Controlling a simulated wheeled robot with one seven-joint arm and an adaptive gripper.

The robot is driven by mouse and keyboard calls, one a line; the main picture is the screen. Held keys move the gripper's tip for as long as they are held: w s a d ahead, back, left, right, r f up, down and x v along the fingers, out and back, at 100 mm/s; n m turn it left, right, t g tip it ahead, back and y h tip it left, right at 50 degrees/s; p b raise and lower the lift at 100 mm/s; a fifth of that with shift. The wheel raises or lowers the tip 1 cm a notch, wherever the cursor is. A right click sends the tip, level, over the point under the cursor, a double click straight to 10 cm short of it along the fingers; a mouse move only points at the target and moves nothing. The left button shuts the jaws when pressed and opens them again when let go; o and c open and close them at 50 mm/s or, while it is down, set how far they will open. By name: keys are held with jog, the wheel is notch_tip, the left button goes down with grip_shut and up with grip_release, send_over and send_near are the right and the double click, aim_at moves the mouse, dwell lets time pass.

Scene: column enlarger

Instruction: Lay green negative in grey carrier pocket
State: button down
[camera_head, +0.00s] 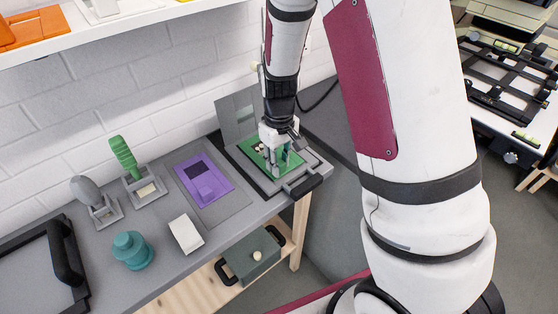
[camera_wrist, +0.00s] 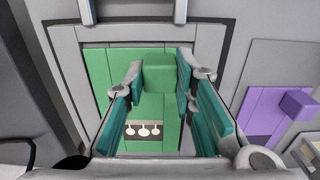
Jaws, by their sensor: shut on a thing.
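The green negative (camera_head: 249,147) is a flat green plate with a raised green block and a dark strip with white figures. It lies over the pocket area of the grey carrier (camera_head: 238,115), whose lid stands open at the back. In the wrist view the negative (camera_wrist: 98,70) appears inside the carrier's frame (camera_wrist: 66,36). I cannot tell whether it rests flat on the pocket floor. My gripper (camera_head: 277,152) points down over the carrier. In the wrist view its teal-padded fingers (camera_wrist: 160,78) are shut on the negative's raised block, hiding part of the plate.
A purple plate (camera_head: 190,168) lies on a grey pad left of the carrier. A green-handled tool (camera_head: 124,155), a grey knobbed tool (camera_head: 84,189), a teal pot (camera_head: 131,250) and a white block (camera_head: 186,234) stand further left. A grey box (camera_head: 250,262) sits on the lower shelf.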

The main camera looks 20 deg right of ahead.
jog(key=shift+f, duration=0.45)
dwell(0.6)
jog(key=c, duration=1.2)
grip_release()
jog(key=shift+c, duration=0.2)
jog(key=shift+r, duration=0.15)
jog(key=shift+r+p, duration=1.7)
jog(key=shift+r, duration=2.2)
notch_tip(320, 180, up, 12)
